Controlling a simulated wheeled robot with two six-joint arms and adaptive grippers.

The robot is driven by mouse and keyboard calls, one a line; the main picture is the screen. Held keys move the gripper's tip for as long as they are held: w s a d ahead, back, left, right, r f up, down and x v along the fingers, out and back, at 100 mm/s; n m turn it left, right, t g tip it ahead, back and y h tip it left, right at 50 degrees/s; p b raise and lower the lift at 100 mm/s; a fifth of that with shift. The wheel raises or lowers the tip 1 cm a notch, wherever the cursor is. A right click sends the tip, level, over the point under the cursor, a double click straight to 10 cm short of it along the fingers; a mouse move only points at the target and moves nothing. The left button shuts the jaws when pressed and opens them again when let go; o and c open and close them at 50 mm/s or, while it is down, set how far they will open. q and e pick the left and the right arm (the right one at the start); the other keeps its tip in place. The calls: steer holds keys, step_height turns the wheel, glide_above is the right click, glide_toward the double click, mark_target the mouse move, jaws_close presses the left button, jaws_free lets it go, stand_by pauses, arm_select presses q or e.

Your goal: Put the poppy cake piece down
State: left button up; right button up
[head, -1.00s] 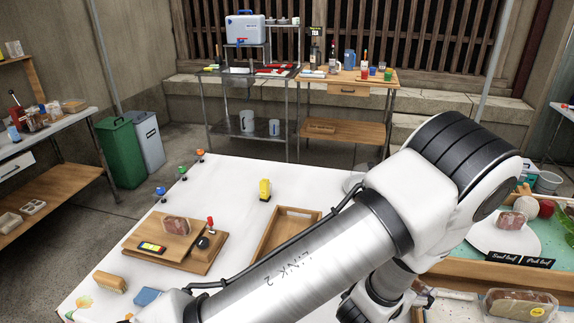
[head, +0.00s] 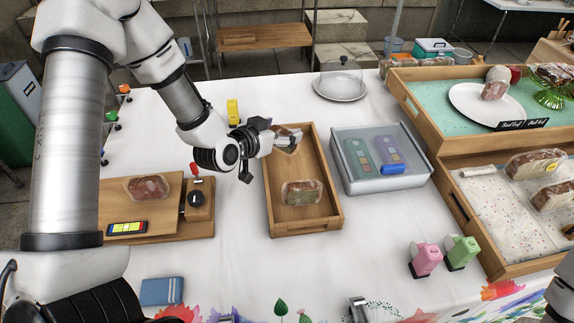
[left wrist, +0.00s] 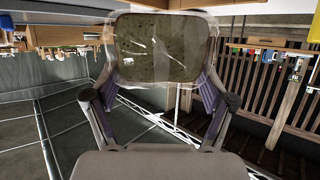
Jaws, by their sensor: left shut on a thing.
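My left gripper (head: 284,138) is shut on a wrapped cake piece (head: 287,133) at the far end of the wooden tray (head: 275,222). In the left wrist view, the held poppy cake piece (left wrist: 158,48) is a pale, dark-speckled slab in clear wrap between the two fingers. The fingers hide part of it in the head view, and I cannot tell whether it touches the tray floor. Another wrapped piece (head: 302,193) lies in the tray's near half.
A wrapped piece (head: 147,188) lies on the wooden scale (head: 110,190) left of the tray. A lidded clear box (head: 345,180) stands close on the tray's right. Pink (head: 425,259) and green (head: 461,252) dispensers stand at the front right. The cloth before the tray is mostly clear.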

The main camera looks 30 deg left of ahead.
mark_target(280, 150)
arm_select(q)
step_height(280, 150, down, 7)
steer(key=shift+w+a+r+b, duration=0.1)
steer(key=shift+b, duration=0.2)
steer(key=o, duration=0.6)
steer(key=shift+s+r, duration=0.15)
steer(key=shift+s, duration=0.1)
steer(key=p+v, duration=0.5)
steer(key=v, duration=0.6)
steer(key=shift+s+p, duration=0.3)
steer(key=shift+p, duration=0.1)
